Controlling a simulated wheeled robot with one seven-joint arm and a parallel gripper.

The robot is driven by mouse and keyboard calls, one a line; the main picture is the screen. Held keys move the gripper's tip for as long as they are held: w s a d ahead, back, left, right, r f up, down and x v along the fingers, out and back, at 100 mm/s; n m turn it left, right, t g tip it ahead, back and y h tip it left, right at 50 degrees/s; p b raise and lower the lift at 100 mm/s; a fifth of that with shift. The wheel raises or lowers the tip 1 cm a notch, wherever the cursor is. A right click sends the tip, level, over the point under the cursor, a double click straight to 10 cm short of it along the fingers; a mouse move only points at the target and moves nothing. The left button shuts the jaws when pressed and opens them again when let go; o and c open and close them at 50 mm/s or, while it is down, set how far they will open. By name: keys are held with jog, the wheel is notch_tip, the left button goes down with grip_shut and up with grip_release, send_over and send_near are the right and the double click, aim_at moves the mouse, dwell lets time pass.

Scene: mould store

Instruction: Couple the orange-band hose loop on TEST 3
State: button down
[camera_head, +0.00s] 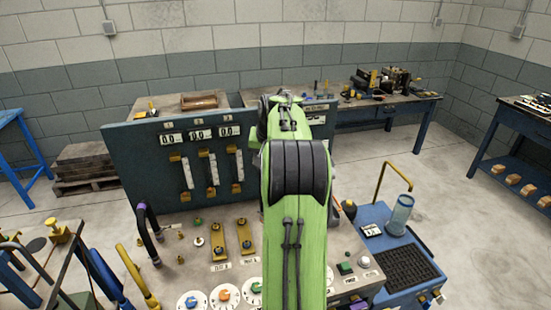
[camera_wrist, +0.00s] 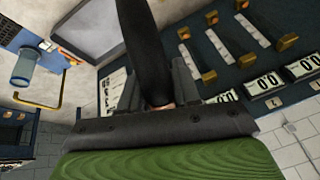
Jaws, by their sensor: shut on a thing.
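My gripper (camera_wrist: 158,88) is shut on a thick black hose piece (camera_wrist: 146,45) in the wrist view. The hose rises from between the fingers to the top edge; a small copper-orange patch shows at its lower end. Its other end is out of view. In the head view my green arm hides my gripper and the held hose. The bench (camera_head: 185,262) carries two brass test plates, the left (camera_head: 219,241) and the right (camera_head: 245,236), with labels in front that seem to read TEST 1 and TEST 2. No TEST 3 label is visible; my arm covers the bench right of them.
A dark panel (camera_head: 140,165) with gauges and displays stands behind the bench. A blue cart (camera_head: 385,245) with a clear cylinder (camera_head: 400,215) stands at right. Knobs line the bench front.

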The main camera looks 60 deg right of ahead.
jog(key=w+a+n+y+p, duration=0.1)
jog(key=w+a+n+p, duration=0.15)
jog(key=w+p, duration=0.4)
jog(key=s+a+f+b+x, duration=0.1)
jog(key=s+b+x, duration=0.1)
jog(key=b+x, duration=0.8)
jog(key=shift+w+f+n+t+b, duration=0.3)
jog(key=shift+f+n+b, duration=0.15)
jog(key=shift+f, duration=0.75)
jog(key=shift+s+a+f, duration=0.1)
jog(key=shift+a+f, duration=0.05)
jog(key=shift+f, duration=0.1)
dwell(0.5)
jog(key=shift+f, duration=0.5)
jog(key=shift+f+b, duration=0.35)
jog(key=shift+f, duration=0.3)
dwell(0.8)
jog(key=c, duration=0.7)
grip_release()
jog(key=shift+c, duration=0.2)
jog(key=shift+f, duration=0.1)
jog(key=p+v, duration=0.1)
jog(key=v, duration=1.5)
jog(key=shift+d+p, duration=0.3)
